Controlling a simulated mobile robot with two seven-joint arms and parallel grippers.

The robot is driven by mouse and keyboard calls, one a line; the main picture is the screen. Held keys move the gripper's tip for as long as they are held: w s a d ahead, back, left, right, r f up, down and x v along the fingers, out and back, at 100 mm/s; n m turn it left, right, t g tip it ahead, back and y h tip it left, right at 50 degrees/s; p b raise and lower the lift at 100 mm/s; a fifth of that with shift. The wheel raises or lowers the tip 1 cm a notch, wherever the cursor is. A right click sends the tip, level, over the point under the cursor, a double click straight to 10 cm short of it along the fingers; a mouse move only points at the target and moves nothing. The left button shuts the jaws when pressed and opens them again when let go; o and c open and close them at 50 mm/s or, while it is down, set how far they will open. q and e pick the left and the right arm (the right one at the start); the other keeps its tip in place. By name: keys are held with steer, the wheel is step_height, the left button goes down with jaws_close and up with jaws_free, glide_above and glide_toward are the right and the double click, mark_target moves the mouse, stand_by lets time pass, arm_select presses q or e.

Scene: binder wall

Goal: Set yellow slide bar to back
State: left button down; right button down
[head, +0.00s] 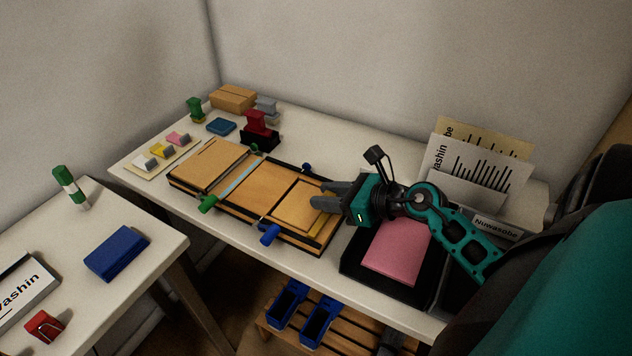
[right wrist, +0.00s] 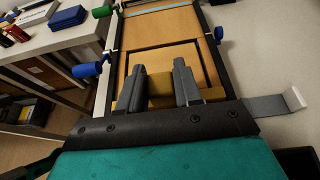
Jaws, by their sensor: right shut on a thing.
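The wooden board device (head: 262,190) lies along the table, with dark rails and a light blue strip (head: 241,176) across it. The yellow slide bar (head: 317,228) lies across its right end, partly hidden by my right gripper (head: 318,195). In the right wrist view, my right gripper (right wrist: 161,75) is shut on the yellow block of the bar (right wrist: 160,88), which sits between the two grey fingers. Blue knobs (head: 270,235) and green knobs (head: 207,203) stick out from the rails. My left gripper is not in view.
A black tray with pink sheets (head: 398,252) stands right of the device. A paper holder (head: 495,226) is behind it. Stamps, including a red one (head: 257,124), and a box (head: 233,98) stand at the back. A side table (head: 150,275) holds a blue block (head: 117,253).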

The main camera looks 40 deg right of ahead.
steer(key=shift+s+d, duration=0.3)
steer(key=shift+s, duration=0.4)
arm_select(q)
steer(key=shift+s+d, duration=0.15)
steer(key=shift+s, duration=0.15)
arm_select(e)
steer(key=shift+f, duration=0.1)
steer(key=c, duration=1.2)
jaws_free()
steer(key=o, duration=0.3)
steer(key=shift+s, duration=0.15)
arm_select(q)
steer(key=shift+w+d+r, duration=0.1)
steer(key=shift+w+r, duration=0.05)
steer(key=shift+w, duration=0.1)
arm_select(e)
steer(key=shift+o, duration=0.3)
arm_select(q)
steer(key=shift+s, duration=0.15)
arm_select(e)
steer(key=shift+d, duration=0.1)
